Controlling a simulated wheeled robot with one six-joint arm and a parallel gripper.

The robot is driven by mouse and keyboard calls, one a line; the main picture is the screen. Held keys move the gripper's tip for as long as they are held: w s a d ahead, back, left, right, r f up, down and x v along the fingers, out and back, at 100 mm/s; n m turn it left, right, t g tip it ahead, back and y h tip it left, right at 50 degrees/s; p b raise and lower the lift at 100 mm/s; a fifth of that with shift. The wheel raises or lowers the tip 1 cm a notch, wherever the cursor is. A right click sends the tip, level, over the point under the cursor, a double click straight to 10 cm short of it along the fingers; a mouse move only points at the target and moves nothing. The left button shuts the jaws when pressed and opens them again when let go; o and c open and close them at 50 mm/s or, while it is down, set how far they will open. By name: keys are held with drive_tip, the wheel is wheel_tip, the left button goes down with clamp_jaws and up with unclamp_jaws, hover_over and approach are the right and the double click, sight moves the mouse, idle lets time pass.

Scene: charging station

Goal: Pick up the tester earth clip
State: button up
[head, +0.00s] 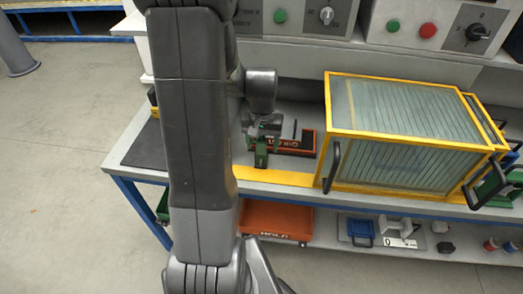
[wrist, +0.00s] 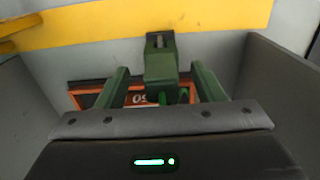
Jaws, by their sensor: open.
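The tester earth clip, a green block with a dark slotted end, shows in the middle of the wrist view (wrist: 160,62). In the head view it appears as a small green piece (head: 261,156) just behind the yellow front strip of the bench. My gripper (head: 263,138) is low over the bench at the clip. In the wrist view my gripper (wrist: 160,72) is open, with a green finger to each side of the clip and visible gaps between. Whether the clip's lower part touches anything is hidden.
An orange-framed unit with white lettering (head: 293,147) lies right beside the clip. A yellow-framed glass cabinet (head: 395,121) stands to the right. Control panels with knobs (head: 437,28) are behind. An orange bin (head: 277,219) sits on the lower shelf. The bench's left end carries a dark mat (head: 147,150).

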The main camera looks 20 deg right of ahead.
sight(261, 151)
drive_tip(key=shift+a+f, duration=0.15)
drive_tip(key=shift+f, duration=1.75)
drive_tip(key=shift+c, duration=0.4)
drive_tip(key=c, duration=1)
drive_tip(key=shift+r, duration=0.1)
